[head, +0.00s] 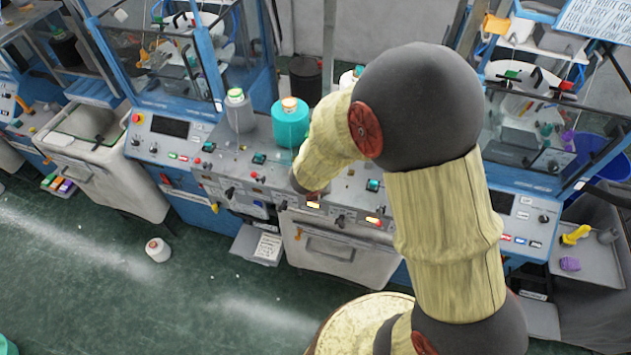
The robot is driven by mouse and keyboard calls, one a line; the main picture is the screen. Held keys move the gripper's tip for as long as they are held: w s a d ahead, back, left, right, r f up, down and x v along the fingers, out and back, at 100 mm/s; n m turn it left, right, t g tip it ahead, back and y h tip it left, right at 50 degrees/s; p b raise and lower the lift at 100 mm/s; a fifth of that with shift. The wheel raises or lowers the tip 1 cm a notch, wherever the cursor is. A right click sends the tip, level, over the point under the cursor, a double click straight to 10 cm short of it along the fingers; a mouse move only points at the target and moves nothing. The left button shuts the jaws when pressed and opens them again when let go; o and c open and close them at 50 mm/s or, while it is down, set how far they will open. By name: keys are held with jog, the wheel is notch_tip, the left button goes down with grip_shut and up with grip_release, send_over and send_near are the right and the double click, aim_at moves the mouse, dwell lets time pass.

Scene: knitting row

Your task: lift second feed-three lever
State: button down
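A grey control deck (268,180) spans the middle machine and carries a row of small dark levers. One lever (229,193) stands at the left, another (281,206) near the middle, and another (340,220) right of my arm's far end. Their labels are too small to read, so I cannot tell which is the second feed-three lever. My arm crosses the right half of the picture, and its far visible end hangs over the deck. My gripper's fingers do not show, and I cannot tell whether anything touches a lever.
A teal yarn cone (290,126) and a grey cone (239,112) stand on the deck behind the levers. Two amber lights (313,204) (374,221) glow along the front. A white cone (158,250) sits on the green floor, which is mostly clear at left.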

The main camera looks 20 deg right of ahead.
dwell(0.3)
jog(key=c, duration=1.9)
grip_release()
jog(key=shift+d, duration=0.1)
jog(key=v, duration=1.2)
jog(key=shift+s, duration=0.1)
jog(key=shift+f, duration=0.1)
